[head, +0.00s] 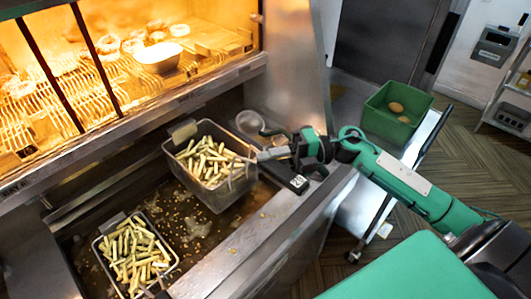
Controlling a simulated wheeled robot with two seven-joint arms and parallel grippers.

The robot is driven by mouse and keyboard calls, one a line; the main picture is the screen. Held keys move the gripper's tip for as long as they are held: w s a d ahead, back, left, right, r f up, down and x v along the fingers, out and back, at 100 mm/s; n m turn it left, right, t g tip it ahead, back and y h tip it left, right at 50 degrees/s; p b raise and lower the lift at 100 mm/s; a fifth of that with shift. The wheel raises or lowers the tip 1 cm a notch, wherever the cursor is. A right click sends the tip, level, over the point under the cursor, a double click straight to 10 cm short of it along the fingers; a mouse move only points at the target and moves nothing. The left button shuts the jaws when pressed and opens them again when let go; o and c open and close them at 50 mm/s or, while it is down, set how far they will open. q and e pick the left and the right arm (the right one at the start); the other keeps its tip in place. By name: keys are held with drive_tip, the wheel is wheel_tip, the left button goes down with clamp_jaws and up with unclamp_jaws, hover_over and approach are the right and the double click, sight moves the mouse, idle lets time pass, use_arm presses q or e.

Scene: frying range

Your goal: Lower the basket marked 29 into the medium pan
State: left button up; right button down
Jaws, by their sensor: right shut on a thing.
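A wire basket (236,187) full of pale fries is at the middle of the head view, over the back right part of a fryer pan of brown oil (200,225). It looks roughly level; I cannot tell whether its bottom touches the oil. My right gripper (272,153) is shut on this basket's handle, at its right side. A second basket of fries (172,262) sits lower and nearer at the left. No number is readable on either basket, and I cannot tell which pan size this is. My left gripper is out of view.
A lit warming shelf (190,92) with fried food stands behind the fryer. A steel front ledge (250,245) with a small dark box (297,184) borders the pan. A green crate (375,123) with round brown items stands on a cart at right.

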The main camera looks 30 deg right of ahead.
wheel_tip(320, 180, down, 19)
drive_tip(key=b, duration=1.4)
drive_tip(key=shift+s+f, duration=0.1)
drive_tip(key=shift+f, duration=0.05)
drive_tip(key=shift+f+b, duration=0.45)
drive_tip(key=shift+f, duration=0.35)
drive_tip(key=shift+f+b, duration=0.45)
drive_tip(key=shift+f, duration=0.1)
drive_tip(key=c, duration=1.2)
unclamp_jaws()
drive_tip(key=shift+o, duration=0.2)
drive_tip(key=shift+f, duration=0.1)
